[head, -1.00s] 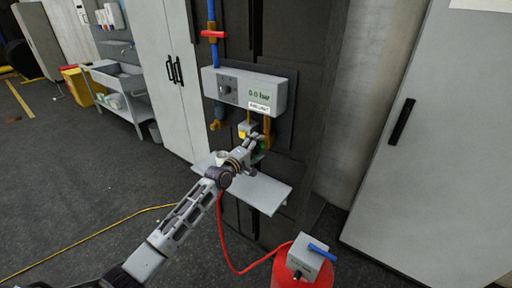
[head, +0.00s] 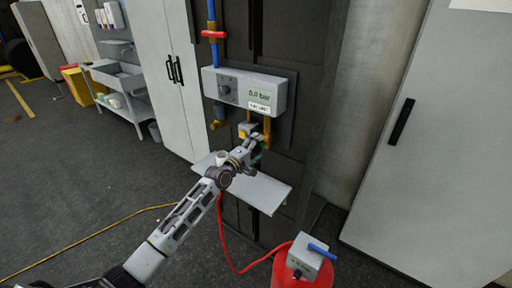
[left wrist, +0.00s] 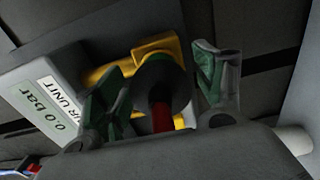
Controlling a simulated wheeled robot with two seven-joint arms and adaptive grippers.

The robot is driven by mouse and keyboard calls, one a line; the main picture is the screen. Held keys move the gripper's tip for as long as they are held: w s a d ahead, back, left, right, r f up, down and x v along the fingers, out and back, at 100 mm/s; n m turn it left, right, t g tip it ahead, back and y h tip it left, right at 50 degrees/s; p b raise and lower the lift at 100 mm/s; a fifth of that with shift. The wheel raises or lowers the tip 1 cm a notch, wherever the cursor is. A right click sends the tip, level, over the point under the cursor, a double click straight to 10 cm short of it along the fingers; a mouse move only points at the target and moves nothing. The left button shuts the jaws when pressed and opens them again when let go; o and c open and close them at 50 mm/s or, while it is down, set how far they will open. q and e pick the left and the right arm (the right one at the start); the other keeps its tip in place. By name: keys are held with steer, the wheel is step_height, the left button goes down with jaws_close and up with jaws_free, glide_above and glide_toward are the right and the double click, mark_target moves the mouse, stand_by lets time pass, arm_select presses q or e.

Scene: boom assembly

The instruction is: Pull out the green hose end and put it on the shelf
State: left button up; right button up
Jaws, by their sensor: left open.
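The hose end (left wrist: 165,80) shows in the left wrist view as a dark round collar with a little green at its edge and a red hose below it. It sits against a yellow fitting (left wrist: 150,47) under the wall unit. My left gripper (left wrist: 160,98) is open, with one finger on each side of the hose end; I cannot tell whether they touch it. In the head view my left gripper (head: 257,143) is below the unit and largely hides the hose end. The grey shelf (head: 262,192) is just below my gripper. My right gripper is not in view.
The wall unit (head: 245,90) reads 0.0 bar. A small white cup-like thing (head: 222,158) is at the shelf's left end. A red tank (head: 300,268) with a blue lever stands below right, and a red hose (head: 228,252) runs from it up behind the shelf.

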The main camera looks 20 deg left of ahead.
arm_select(q)
steer(key=shift+c, duration=0.4)
steer(key=c, duration=1.3)
steer(key=shift+c, duration=0.2)
steer(key=shift+s+a, duration=0.1)
steer(key=shift+s, duration=0.1)
steer(key=shift+s+a+r+p, duration=0.1)
steer(key=shift+s+p, duration=0.2)
steer(key=shift+s+a, duration=0.1)
steer(key=shift+s, duration=0.15)
steer(key=shift+s+a+p, duration=0.1)
steer(key=shift+s+p, duration=0.2)
steer(key=shift+s+a, duration=0.1)
steer(key=shift+s, duration=0.2)
steer(key=shift+p+v, duration=0.8)
steer(key=shift+v, duration=0.75)
